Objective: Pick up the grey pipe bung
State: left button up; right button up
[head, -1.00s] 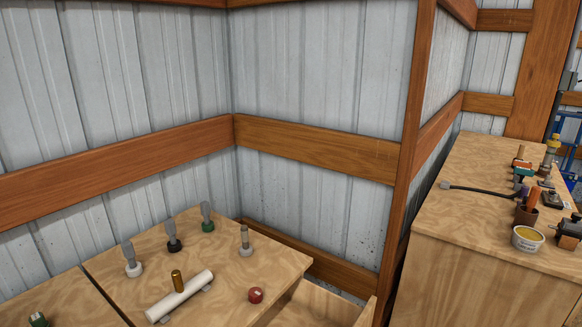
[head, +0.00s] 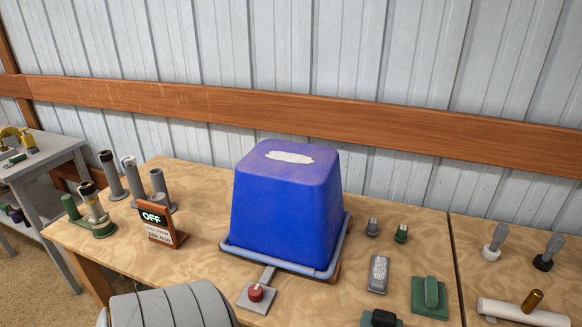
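A small grey plug-like piece (head: 373,227) stands on the wooden table to the right of the blue bin. It may be the grey pipe bung, but it is too small to be sure. A similar green piece (head: 402,233) stands just to its right. A grey rounded block (head: 379,274) lies nearer the front. Neither of my grippers is in view.
A large upside-down blue bin (head: 287,205) fills the table's middle. A red knob (head: 256,292) is in front. An "OFF" sign (head: 160,225) and several upright grey cylinders (head: 112,177) stand left. A white pipe (head: 522,312) lies right. Bare wood (head: 345,310) shows at the front.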

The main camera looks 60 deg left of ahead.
aim_at(372, 230)
jog(key=u, duration=1.25)
